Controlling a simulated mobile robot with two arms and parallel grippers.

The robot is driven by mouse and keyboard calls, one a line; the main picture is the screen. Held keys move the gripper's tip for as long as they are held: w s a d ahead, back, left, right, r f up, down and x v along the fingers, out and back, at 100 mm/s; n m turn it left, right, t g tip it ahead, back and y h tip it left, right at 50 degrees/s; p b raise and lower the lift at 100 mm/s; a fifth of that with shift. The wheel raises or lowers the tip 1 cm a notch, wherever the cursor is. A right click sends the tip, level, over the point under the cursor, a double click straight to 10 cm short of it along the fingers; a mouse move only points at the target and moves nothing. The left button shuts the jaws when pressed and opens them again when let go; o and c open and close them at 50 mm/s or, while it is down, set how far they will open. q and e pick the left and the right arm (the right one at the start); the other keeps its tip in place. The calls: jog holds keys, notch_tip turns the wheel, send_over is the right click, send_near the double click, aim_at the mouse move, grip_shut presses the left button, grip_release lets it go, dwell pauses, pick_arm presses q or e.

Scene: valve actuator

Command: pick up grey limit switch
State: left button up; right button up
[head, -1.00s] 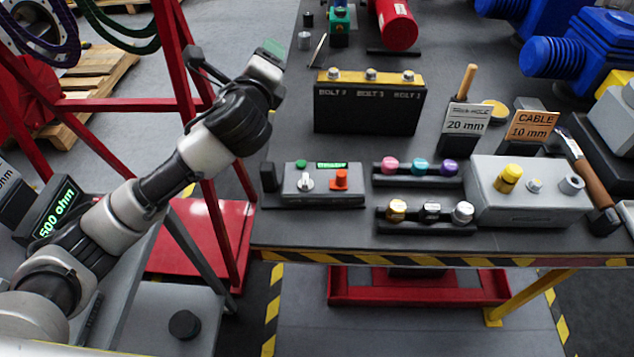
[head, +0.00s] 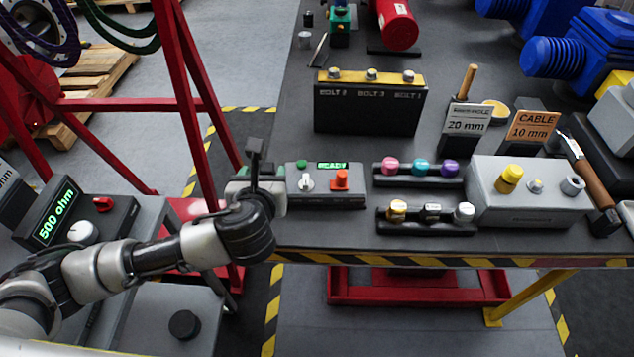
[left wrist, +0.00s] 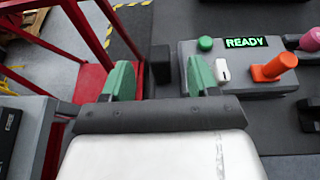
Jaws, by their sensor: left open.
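A small dark grey block (left wrist: 160,64) stands at the left end of the console in the left wrist view. It looks like the limit switch, but no label shows and I cannot be sure. My left gripper (left wrist: 160,82) is open, with its two green fingers apart and the block between and just beyond them in the picture. Nothing is held. In the head view my left gripper (head: 241,180) is over the table's left edge beside the console, and the arm mostly hides the block. My right gripper is not in view.
The grey console (head: 325,184) with a green READY display and orange knob is close on the right. Racks of coloured knobs (head: 420,170), a grey box (head: 530,192) and a black bolt block (head: 368,108) stand on the table. Red frame posts (head: 180,75) rise at left.

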aim_at(266, 168)
pick_arm(q)
jog(key=shift+f+x, duration=0.1)
jog(key=shift+x, duration=1.25)
jog(key=shift+f+x, duration=0.15)
jog(key=shift+x, duration=1.2)
jog(key=shift+s+r, duration=0.1)
grip_shut()
